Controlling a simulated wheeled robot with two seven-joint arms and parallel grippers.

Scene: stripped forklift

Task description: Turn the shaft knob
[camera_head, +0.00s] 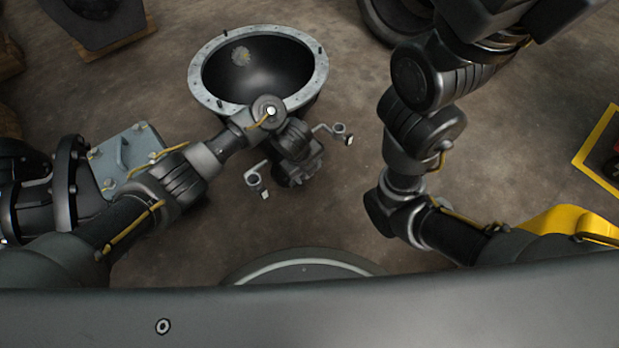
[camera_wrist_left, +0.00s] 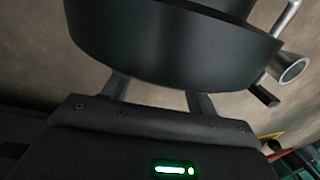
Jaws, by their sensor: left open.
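A bowl-shaped metal housing (camera_head: 258,75) with a pale bolted flange lies open side up at the top centre of the head view.
Bent pieces with short cylinders stand right (camera_head: 340,129) and left (camera_head: 255,181) of the left gripper. A metal tube (camera_wrist_left: 291,70) shows in the wrist view. Dark machinery with a grey plate (camera_head: 125,150) is at left. A yellow part (camera_head: 570,222) is at right. Floor between is bare.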

